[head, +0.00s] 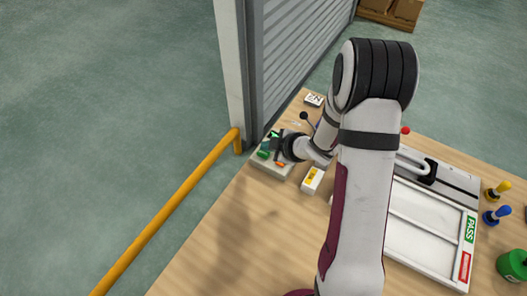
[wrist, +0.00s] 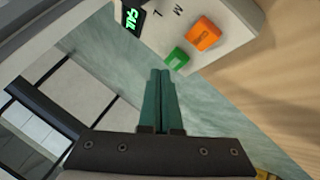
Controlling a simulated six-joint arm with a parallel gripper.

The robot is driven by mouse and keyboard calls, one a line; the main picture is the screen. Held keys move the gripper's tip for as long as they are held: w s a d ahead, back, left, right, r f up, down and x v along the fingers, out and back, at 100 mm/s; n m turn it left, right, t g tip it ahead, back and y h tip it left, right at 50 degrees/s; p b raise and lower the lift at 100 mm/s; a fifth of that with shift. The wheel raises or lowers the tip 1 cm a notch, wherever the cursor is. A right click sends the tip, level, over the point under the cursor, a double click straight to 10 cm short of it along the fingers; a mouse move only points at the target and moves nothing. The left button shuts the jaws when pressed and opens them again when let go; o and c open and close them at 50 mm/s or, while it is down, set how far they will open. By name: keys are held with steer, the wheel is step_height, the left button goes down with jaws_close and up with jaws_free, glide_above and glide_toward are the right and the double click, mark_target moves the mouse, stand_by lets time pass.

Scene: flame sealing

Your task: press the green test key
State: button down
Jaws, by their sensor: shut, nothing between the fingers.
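The green test key (wrist: 177,58) sits on a pale box (wrist: 240,12) beside a larger orange key (wrist: 203,34). A small dark display (wrist: 132,17) with glowing green characters is on the same box. My gripper (wrist: 160,72) has its two teal fingers together and empty; the tips appear just left of and below the green key in the wrist view. I cannot tell the gap in depth. In the head view, the box (head: 271,168) is at the bench's left corner, with the green key (head: 263,154) showing and my gripper (head: 277,146) over it, partly hiding the display.
A white block with a yellow label (head: 312,180) stands right of the box. A white framed tray (head: 425,230) with PASS marking fills the bench's right side. A yellow rail (head: 170,210) and a shutter post (head: 232,65) stand beyond the left edge. The wood in front is clear.

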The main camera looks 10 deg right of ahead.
mark_target(268, 155)
steer(key=shift+r, duration=2.55)
steer(key=shift+d, duration=0.1)
steer(key=s+d+r+m+g+h, duration=0.1)
steer(key=s+d+r+m+h, duration=0.6)
steer(key=m, duration=0.3)
steer(key=s+a+r+m+g+y, duration=0.1)
steer(key=s+a+m+g, duration=0.1)
steer(key=s, duration=0.6)
steer(key=s+a+r+m+g+y, duration=0.1)
steer(key=s+a+m+g+y, duration=0.1)
steer(key=s+a, duration=0.5)
steer(key=s+a+r+m+g+y, duration=0.1)
steer(key=s+a+r+m+g, duration=0.1)
steer(key=s+a+m, duration=0.3)
steer(key=s+m+g, duration=0.1)
steer(key=s, duration=0.3)
steer(key=shift+s+y, duration=0.3)
